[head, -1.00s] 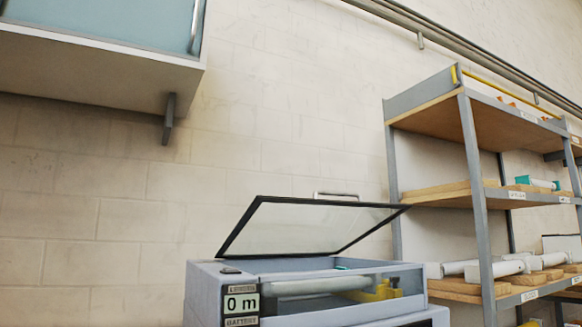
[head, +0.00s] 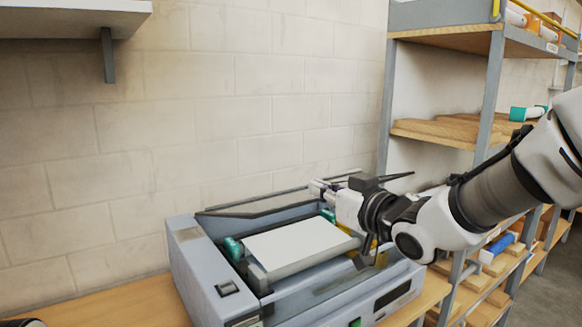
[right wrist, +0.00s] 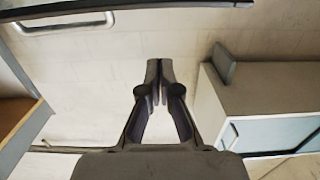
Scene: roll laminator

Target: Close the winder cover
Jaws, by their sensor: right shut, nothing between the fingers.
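The blue-grey laminator (head: 195,270) stands on a wooden bench. Its winder cover (head: 265,207), a clear panel in a dark frame, is raised at the back, seen almost edge-on in the head view. My left gripper is not in view.
A shelf rack (head: 487,90) with boards and rolls stands at the right, close to my right arm. A wall cabinet (head: 70,18) hangs at the upper left and shows in the right wrist view (right wrist: 265,105). The wall space between them is clear.

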